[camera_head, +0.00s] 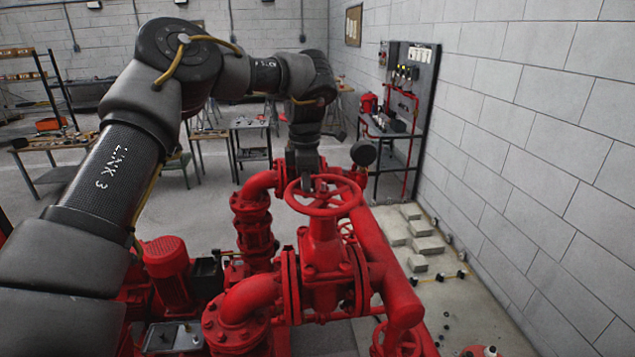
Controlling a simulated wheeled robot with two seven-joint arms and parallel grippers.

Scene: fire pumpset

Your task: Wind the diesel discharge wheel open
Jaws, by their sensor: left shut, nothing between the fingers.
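A red handwheel (323,209) lies roughly level on top of a red flanged valve (322,262) in the middle of the head view. I cannot tell from labels whether it is the diesel discharge wheel. My left arm reaches over from the left, and my left gripper (307,182) points down at the far left part of the wheel's rim. Its fingers are together with nothing between them. The tips overlap the rim in the picture, and I cannot tell whether they touch it. My right gripper is out of view.
A thick red pipe (385,265) runs just right of the valve, with a dark round gauge (363,153) behind. A red pump motor (166,262) stands lower left. A panel rack (405,110) stands by the right wall. Pale blocks (425,245) lie on the floor.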

